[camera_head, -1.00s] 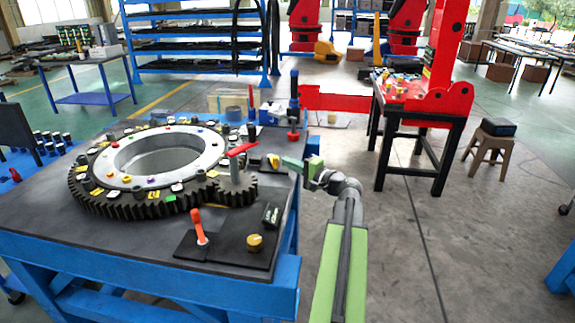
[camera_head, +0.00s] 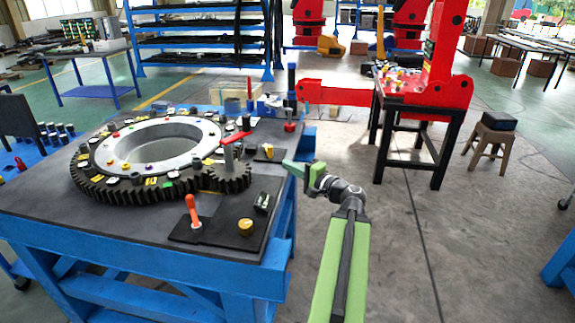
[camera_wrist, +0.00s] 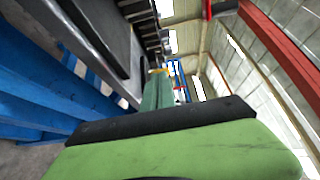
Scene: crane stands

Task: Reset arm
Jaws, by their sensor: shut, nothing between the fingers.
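My green arm rises from the bottom of the head view, right of the blue workbench. My gripper (camera_head: 292,168) is at the bench's right edge, pointing left. It is shut and empty. In the wrist view, its green fingers (camera_wrist: 158,92) lie together beyond a black bar, with the bench edge on the left.
The blue workbench (camera_head: 130,262) carries a large toothed ring (camera_head: 100,188), a small gear with a red handle (camera_head: 235,139), an orange-handled lever (camera_head: 192,212) and a yellow knob (camera_head: 245,227). A red crane (camera_head: 436,90) and black stand (camera_head: 410,165) are behind.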

